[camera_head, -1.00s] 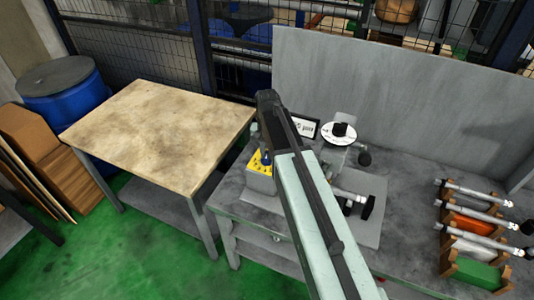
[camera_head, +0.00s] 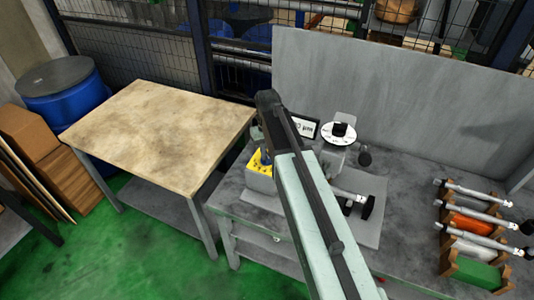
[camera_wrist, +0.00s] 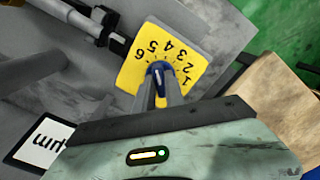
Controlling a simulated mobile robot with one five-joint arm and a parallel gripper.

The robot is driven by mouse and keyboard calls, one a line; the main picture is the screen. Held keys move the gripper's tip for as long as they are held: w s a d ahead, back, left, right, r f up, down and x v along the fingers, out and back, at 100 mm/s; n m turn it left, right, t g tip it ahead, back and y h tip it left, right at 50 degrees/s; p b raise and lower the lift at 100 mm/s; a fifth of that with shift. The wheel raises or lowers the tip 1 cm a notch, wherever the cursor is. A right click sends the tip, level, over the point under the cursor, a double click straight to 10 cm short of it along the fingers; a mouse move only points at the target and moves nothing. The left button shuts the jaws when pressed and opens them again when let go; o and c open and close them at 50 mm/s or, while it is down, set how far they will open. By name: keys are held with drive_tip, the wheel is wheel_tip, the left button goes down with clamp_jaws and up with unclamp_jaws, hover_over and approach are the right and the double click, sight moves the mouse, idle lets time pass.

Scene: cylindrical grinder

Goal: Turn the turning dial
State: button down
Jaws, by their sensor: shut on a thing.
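The turning dial is a dark blue knob (camera_wrist: 159,70) on a yellow plate (camera_wrist: 143,48) numbered along an arc, in the wrist view. My gripper (camera_wrist: 160,80) is shut on the knob, with its fingers at the knob's sides. The knob is partly hidden by the fingers, so its exact setting is hard to read. In the head view the yellow plate (camera_head: 262,164) shows at the left side of the machine, partly covered by my arm. My gripper is hidden there.
A small display (camera_head: 304,127) stands behind the plate. A white round dial (camera_head: 337,134) with a black knob and a black handwheel (camera_head: 368,207) are to the right. A wooden-topped table (camera_head: 160,130) is at left. A rack (camera_head: 475,270) holds several cylindrical tools at right.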

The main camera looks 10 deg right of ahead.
idle(0.4)
drive_tip(key=c, duration=1.4)
unclamp_jaws()
wheel_tip(320, 180, up, 8)
drive_tip(key=p, duration=0.8)
drive_tip(key=shift+f, duration=0.15)
